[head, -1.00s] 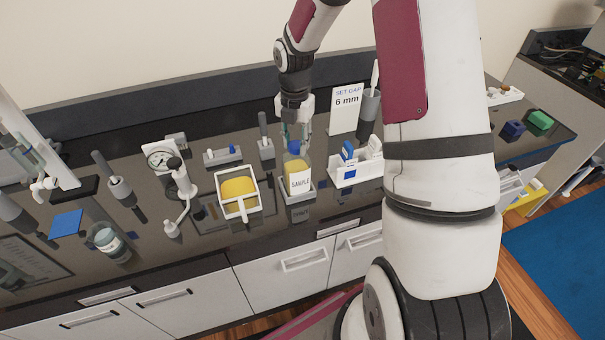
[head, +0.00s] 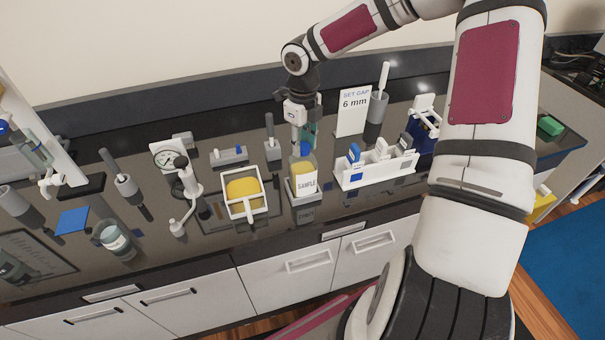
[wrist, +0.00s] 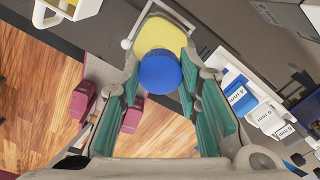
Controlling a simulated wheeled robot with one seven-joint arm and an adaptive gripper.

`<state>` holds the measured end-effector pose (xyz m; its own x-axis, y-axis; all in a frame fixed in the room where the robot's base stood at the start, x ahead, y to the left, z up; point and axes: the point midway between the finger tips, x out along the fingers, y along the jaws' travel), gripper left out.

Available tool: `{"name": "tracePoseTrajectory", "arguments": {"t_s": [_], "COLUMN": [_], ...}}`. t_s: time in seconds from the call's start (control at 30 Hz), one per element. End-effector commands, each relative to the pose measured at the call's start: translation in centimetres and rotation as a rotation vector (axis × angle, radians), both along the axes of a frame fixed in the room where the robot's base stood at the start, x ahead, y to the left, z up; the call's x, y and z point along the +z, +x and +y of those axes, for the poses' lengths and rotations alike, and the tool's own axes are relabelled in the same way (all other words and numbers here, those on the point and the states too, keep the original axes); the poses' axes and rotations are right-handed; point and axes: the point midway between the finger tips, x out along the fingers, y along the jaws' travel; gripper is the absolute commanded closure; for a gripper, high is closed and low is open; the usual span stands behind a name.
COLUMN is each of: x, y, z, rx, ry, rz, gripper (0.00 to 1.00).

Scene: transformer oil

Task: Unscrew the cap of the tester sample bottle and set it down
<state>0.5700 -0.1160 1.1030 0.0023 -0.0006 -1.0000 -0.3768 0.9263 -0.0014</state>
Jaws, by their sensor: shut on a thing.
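The sample bottle (head: 303,187) stands upright in a small white holder, with yellow oil inside and a SAMPLE label facing me. Its blue cap (head: 306,149) is between my fingertips, over the bottle's top. My gripper (head: 304,142) points down and is shut on the cap. In the wrist view the round blue cap (wrist: 160,73) sits between the green finger pads, and part of the yellow bottle (wrist: 157,36) shows beyond it. The neck is hidden, so I cannot tell whether the cap still touches the bottle.
A white tray (head: 232,212) with yellow contents stands left of the bottle. A white rack (head: 377,179) of gauges is close on the right, with the gap card (head: 353,110) behind. A glass jar (head: 114,239) and dial gauge (head: 167,157) stand further left.

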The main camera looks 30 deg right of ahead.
Motion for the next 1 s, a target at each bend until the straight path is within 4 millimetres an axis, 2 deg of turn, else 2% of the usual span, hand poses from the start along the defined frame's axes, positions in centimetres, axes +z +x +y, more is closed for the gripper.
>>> {"name": "tracePoseTrajectory", "arguments": {"t_s": [0.2,0.43,0.47,0.53,0.87,1.0], "x": [-0.16,-0.09,-0.10,-0.09,-0.01,0.00], "y": [-0.05,-0.05,-0.05,-0.05,-0.04,-0.04], "z": [0.09,0.04,0.04,0.03,0.02,0.00], "rx": [0.084,0.087,0.087,0.087,0.065,-0.116], "ry": [0.004,0.000,0.001,0.000,-0.002,-0.005], "rz": [0.003,0.002,0.003,0.002,0.002,0.001], "gripper": [1.00,1.00,0.62,0.46,0.45,0.45]}}
